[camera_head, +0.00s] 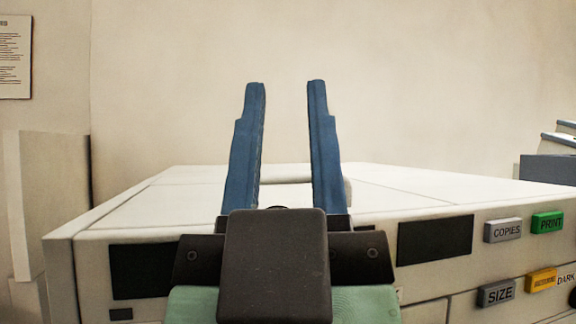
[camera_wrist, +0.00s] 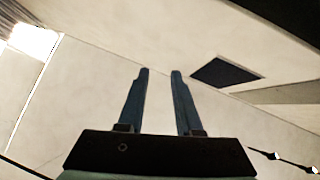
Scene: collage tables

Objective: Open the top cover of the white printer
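The white printer (camera_head: 130,215) fills the lower part of the head view, with its flat top cover (camera_head: 400,183) lying down, as far as I can see. My gripper (camera_head: 285,85) has two blue fingers, apart and with nothing between them. In the head view the fingers stand in front of the printer's top and hide part of its middle; whether they touch it I cannot tell. In the wrist view my gripper (camera_wrist: 160,72) is also open, against pale surfaces with a dark rectangle at the right.
The printer's front has a dark panel (camera_head: 435,240) and buttons marked COPIES (camera_head: 503,230), PRINT (camera_head: 547,222) and SIZE (camera_head: 496,293). A pale box (camera_head: 50,200) stands at the left. A grey object (camera_head: 548,169) is at the far right. A poster (camera_head: 14,57) hangs on the wall.

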